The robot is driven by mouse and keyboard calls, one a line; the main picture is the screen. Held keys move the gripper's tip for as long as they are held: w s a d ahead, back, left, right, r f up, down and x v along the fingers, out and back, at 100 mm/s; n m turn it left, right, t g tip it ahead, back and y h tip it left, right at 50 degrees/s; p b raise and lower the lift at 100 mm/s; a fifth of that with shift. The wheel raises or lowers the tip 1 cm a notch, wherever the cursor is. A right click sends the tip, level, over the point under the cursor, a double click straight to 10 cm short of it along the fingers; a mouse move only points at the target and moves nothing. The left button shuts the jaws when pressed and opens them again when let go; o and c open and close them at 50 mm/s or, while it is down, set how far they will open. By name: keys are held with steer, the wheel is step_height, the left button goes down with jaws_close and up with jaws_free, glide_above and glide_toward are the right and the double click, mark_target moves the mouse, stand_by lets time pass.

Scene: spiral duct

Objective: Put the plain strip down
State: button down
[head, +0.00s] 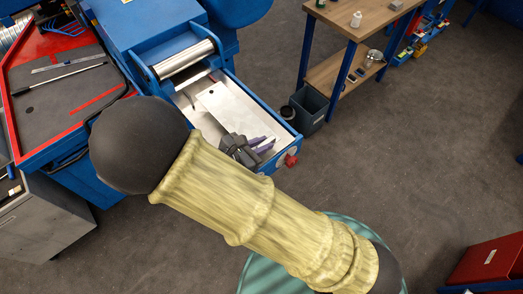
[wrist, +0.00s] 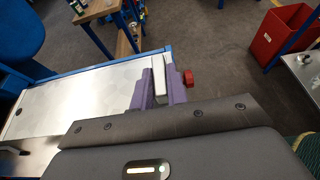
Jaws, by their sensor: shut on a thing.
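My gripper (head: 262,147) is over the near right end of a blue-edged metal tray (head: 258,104). In the wrist view its purple fingers (wrist: 161,85) are shut on a plain pale strip (wrist: 159,77), whose short visible part sticks up between them. The rest of the strip is hidden by the fingers and gripper body. In the head view a small white piece of the strip (head: 267,143) shows by the fingers. I cannot tell whether the strip touches the tray floor.
A blue machine with a metal roller (head: 185,58) stands behind the tray. A flat pale plate (head: 222,102) lies in the tray. A red knob (head: 291,160) is at its corner. A dark bin (head: 309,108) and a wooden bench (head: 352,18) stand beyond.

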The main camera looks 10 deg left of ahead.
mark_target(262, 158)
steer(key=shift+f+p, duration=0.6)
steer(key=shift+f, duration=1.45)
steer(key=shift+f, duration=0.15)
steer(key=c, duration=1.4)
jaws_free()
steer(key=shift+r, duration=0.2)
steer(key=shift+s+a, duration=0.25)
steer(key=b+v, duration=0.3)
steer(key=v, duration=0.8)
steer(key=shift+s+r, duration=0.15)
steer(key=shift+r, duration=0.05)
